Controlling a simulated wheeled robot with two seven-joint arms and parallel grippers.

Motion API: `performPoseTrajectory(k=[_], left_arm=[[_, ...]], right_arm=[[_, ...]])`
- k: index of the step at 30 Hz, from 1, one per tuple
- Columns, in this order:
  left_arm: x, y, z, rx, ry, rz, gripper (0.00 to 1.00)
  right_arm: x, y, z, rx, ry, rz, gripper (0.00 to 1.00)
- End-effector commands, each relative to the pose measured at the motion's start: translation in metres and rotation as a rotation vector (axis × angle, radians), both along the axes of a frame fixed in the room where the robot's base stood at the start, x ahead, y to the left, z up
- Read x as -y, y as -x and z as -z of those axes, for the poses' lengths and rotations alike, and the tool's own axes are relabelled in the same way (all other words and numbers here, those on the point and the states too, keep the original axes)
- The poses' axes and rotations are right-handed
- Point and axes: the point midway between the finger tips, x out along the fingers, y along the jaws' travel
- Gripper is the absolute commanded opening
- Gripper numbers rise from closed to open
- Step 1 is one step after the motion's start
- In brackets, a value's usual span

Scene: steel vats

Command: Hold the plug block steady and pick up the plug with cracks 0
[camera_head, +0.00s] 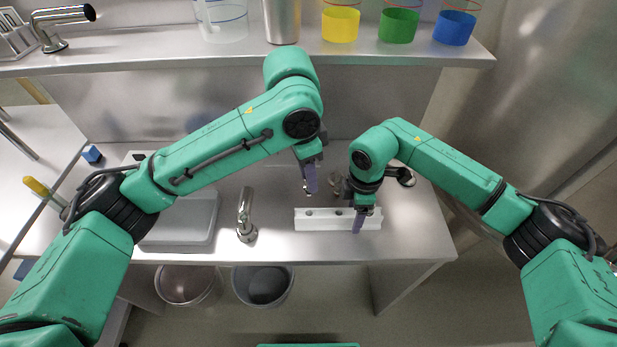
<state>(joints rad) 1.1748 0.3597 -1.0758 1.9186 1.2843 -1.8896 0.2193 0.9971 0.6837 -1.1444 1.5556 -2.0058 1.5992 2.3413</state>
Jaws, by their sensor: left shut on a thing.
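The white plug block (310,225) lies lengthwise near the front edge of the steel counter, with dark round spots along its top. My left gripper (309,190) is above and behind the block's left part. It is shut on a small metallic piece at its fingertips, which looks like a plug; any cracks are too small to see.
A steel tap (246,215) stands left of the block, beside a pale grey tray or basin (183,222). The shelf (150,55) behind holds yellow (340,24), green (398,25) and blue (454,28) containers. Two bins (263,284) stand under the counter. The counter's right end is clear.

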Motion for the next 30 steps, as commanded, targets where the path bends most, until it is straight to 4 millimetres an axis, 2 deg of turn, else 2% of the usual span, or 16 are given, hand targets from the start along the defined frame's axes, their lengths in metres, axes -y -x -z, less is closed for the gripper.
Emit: performPoseTrajectory(k=[10,13,17,24,27,30], left_arm=[[0.000,0.000,0.000,0.000,0.000,0.000,0.00],[0.000,0.000,0.000,0.000,0.000,0.000,0.00],[0.000,0.000,0.000,0.000,0.000,0.000,0.00],[0.000,0.000,0.001,0.000,0.000,0.000,0.00],[0.000,0.000,0.001,0.000,0.000,0.000,0.00],[0.000,0.000,0.001,0.000,0.000,0.000,0.00]], right_arm=[[0.000,0.000,-0.001,0.000,0.000,0.000,0.97],[0.000,-0.001,-0.008,0.002,0.000,0.000,0.97],[0.000,-0.001,-0.036,0.005,-0.001,0.000,0.97],[0.000,-0.001,-0.099,0.004,-0.001,-0.001,0.97],[0.000,0.000,-0.114,0.002,-0.001,0.000,0.97],[0.000,0.000,-0.120,0.000,0.000,0.000,0.97]])
